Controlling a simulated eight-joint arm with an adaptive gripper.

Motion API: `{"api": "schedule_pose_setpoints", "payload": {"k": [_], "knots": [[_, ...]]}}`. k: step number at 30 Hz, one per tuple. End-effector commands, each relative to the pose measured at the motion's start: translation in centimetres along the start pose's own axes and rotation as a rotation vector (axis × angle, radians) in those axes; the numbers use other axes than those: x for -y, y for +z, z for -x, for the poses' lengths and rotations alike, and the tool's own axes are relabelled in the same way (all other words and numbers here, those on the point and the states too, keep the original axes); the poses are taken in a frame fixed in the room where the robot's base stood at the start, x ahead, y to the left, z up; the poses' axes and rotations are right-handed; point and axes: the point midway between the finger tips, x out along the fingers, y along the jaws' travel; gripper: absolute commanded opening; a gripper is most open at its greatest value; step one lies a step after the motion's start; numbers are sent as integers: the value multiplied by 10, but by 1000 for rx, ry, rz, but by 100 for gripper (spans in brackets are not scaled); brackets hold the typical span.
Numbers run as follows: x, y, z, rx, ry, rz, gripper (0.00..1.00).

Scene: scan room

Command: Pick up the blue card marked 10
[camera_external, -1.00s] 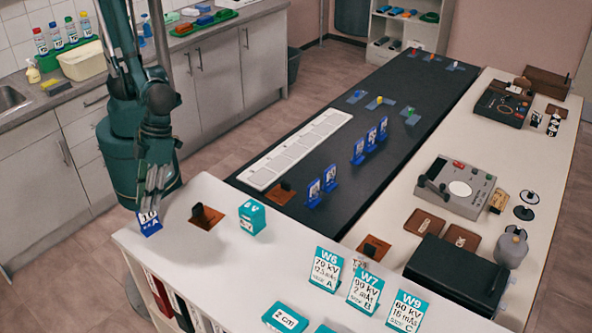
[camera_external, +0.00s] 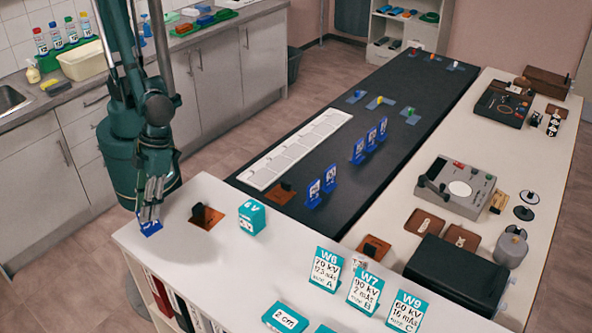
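The blue card (camera_external: 150,229) stands at the left corner of the white counter (camera_external: 195,258). Its white face and number are hidden behind my gripper now; only blue parts show low down. My gripper (camera_external: 150,215) points down right at the card, its fingers overlapping the card's upper part in the picture. I cannot tell whether the fingers are closed on it or only around it. The card appears to be still at the counter's surface.
Close to the right are a brown pad with a dark block (camera_external: 206,217) and a teal box (camera_external: 252,217). More blue cards (camera_external: 330,177) stand on the dark table.

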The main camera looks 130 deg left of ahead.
Motion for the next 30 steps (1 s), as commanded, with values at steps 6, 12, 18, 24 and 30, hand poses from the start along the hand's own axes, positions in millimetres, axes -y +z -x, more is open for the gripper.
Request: {"api": "schedule_pose_setpoints", "payload": {"k": [6,12,18,24,30], "knots": [[0,0,0,0,0,0,7],[0,0,0,0,0,0,0],[0,0,0,0,0,0,0],[0,-1,3,0,0,0,0],[0,-5,13,0,0,0,0]]}}
